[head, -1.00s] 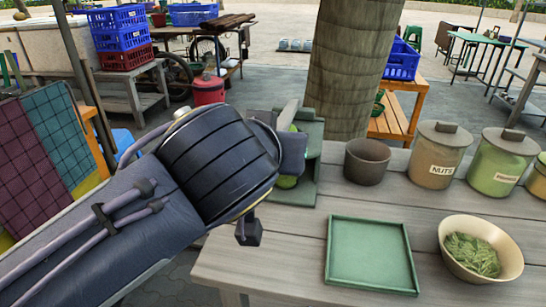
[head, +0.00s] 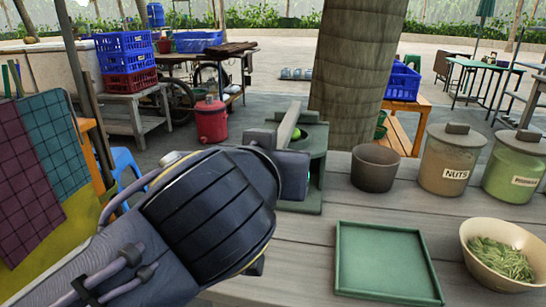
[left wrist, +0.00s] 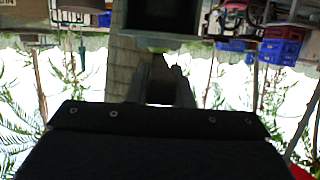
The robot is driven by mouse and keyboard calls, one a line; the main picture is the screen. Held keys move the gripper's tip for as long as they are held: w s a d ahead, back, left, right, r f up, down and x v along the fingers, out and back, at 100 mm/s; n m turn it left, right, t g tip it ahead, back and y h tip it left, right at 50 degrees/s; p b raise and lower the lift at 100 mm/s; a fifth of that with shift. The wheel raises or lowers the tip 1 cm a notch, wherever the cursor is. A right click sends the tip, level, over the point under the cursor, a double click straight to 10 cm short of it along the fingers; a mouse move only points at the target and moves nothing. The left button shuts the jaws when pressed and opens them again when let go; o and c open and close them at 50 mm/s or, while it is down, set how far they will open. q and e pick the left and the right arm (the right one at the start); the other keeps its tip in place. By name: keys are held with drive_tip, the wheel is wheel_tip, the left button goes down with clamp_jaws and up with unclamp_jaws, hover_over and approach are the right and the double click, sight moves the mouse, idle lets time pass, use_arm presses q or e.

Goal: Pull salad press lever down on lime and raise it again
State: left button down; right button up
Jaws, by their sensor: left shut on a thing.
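The green salad press (head: 314,165) stands upright at the back left of the wooden table in the head view. A grey bar (head: 289,122), which looks like its lever, slants up in front of the press. A small patch of bright green, likely the lime (head: 296,133), shows beside it. My left gripper (head: 288,150) is at the press, mostly covered by my own wrist. It is shut on what appears to be the lever. In the left wrist view the fingers (left wrist: 160,82) are close together below the dark press (left wrist: 162,15). My right gripper is not in view.
A dark pot (head: 375,168) stands right of the press, then the nuts jar (head: 452,160) and another lidded jar (head: 514,168). A green tray (head: 386,298) and a bowl of greens (head: 497,252) lie in front. A tree trunk (head: 347,75) rises behind the table.

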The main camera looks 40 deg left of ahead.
use_arm(q)
drive_tip(key=c, duration=1.6)
unclamp_jaws()
drive_tip(key=shift+f, duration=0.4)
drive_tip(key=o, duration=0.3)
drive_tip(key=shift+r, duration=0.15)
drive_tip(key=p+v, duration=0.2)
drive_tip(key=v, duration=0.5)
drive_tip(key=shift+s+d+r, duration=0.1)
drive_tip(key=shift+s+d, duration=0.1)
drive_tip(key=shift+s, duration=0.1)
